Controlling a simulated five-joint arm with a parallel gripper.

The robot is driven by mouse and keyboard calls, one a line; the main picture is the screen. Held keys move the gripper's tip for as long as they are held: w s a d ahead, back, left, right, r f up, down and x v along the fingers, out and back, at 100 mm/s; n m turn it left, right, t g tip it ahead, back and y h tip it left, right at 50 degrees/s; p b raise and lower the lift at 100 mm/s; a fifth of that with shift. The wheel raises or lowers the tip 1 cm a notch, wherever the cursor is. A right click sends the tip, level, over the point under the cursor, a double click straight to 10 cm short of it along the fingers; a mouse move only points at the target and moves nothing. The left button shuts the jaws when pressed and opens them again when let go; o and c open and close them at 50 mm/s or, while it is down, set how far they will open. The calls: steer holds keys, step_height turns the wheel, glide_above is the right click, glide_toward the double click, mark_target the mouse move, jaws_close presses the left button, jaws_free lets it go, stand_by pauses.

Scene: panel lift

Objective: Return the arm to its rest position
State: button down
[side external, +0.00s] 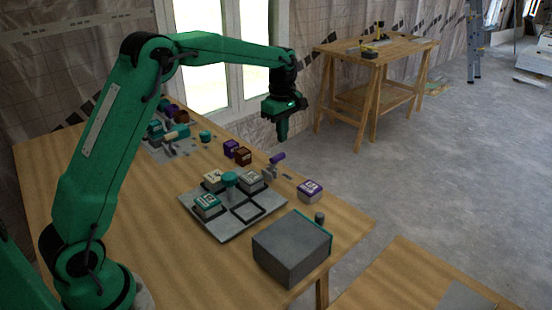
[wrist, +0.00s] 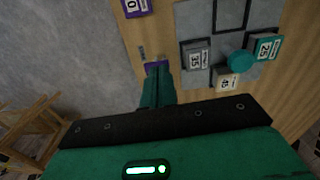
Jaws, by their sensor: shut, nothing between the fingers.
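My green arm reaches over the wooden table from the left in the side external view. My gripper (side external: 282,133) hangs pointing down above the far side of the table, clear of the objects. Its fingers are together with nothing between them. In the wrist view my gripper (wrist: 158,84) also shows shut, its tip overlapping a small purple thing in the picture. A grey panel (side external: 217,222) with a teal knob (side external: 230,179) lies on the table, with several labelled blocks on it and an empty square outline at its right.
A large grey box (side external: 292,248) stands at the table's front right. A purple-topped block (side external: 310,191) sits behind it. Purple (side external: 230,148) and brown (side external: 243,156) blocks stand behind the panel. More items crowd the far left. The air around my gripper looks free.

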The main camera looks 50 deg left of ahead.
steer(key=shift+d+r, duration=0.15)
steer(key=shift+d, duration=0.15)
steer(key=s+d+r+m+t, duration=0.35)
steer(key=s+r+m, duration=0.55)
steer(key=s, duration=0.5)
steer(key=s+d+f+m+t, duration=0.1)
steer(key=s+m, duration=0.3)
steer(key=s, duration=0.5)
steer(key=s+d+f+m+t, duration=0.1)
steer(key=s+m, duration=0.4)
steer(key=s, duration=0.4)
steer(key=shift+s+d, duration=0.3)
